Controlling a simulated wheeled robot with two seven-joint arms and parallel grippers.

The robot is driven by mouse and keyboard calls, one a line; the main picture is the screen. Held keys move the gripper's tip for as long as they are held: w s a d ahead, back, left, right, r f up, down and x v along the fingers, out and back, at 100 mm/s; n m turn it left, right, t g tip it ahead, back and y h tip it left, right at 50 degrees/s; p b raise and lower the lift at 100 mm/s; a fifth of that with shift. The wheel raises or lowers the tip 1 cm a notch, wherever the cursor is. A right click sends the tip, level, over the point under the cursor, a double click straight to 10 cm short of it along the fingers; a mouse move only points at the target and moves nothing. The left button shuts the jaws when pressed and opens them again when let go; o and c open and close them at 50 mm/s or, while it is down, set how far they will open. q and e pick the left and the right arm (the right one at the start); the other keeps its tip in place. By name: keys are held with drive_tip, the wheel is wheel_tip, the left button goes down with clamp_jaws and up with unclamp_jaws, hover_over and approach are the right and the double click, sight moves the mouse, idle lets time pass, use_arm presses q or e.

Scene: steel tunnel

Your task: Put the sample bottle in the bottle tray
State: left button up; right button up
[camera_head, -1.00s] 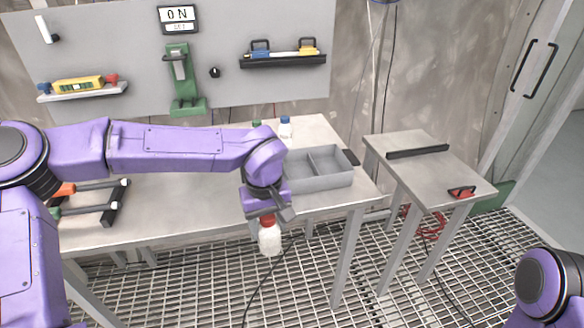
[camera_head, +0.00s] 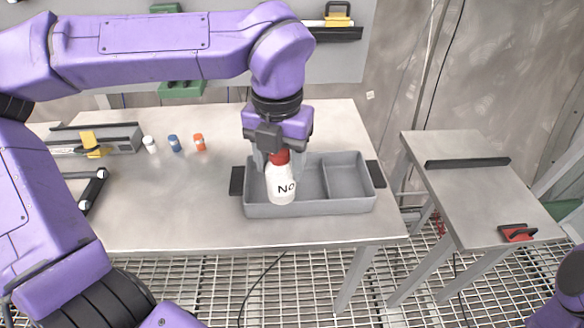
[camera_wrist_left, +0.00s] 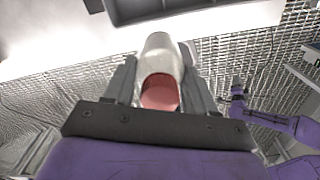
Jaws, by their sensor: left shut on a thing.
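The sample bottle (camera_head: 281,188) is white with a red cap and a label on which "NO" can be read. My left gripper (camera_head: 279,162) is shut on it at the cap end, and the bottle hangs nearly upright. In the head view it overlaps the left compartment and front wall of the grey bottle tray (camera_head: 345,206). In the left wrist view the bottle (camera_wrist_left: 161,57) points toward the tray (camera_wrist_left: 180,14), with a gap between them. The tray has two compartments and black end handles. My right arm shows partly; its jaws are too small to read.
A grey rack (camera_head: 110,138) is at the back left. A side table (camera_head: 480,205) stands right, beyond a gap.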

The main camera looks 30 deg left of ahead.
use_arm(q)
drive_tip(key=w+a+f+p, duration=0.1)
drive_tip(key=w+a+f, duration=0.1)
drive_tip(key=f, duration=0.1)
drive_tip(key=w+a+f, duration=0.3)
drive_tip(key=f, duration=0.1)
drive_tip(key=w+a+f+p, duration=0.1)
drive_tip(key=w+a+f, duration=0.1)
drive_tip(key=a+f, duration=0.1)
drive_tip(key=shift+w+a+f+p, duration=0.1)
drive_tip(key=shift+f+p, duration=0.05)
drive_tip(key=shift+f, duration=0.25)
drive_tip(key=shift+w+a+f+p, duration=0.1)
drive_tip(key=shift+f+p, duration=0.05)
drive_tip(key=shift+f, duration=0.35)
drive_tip(key=shift+d, duration=0.1)
drive_tip(key=o, duration=1.2)
drive_tip(key=shift+f, duration=0.1)
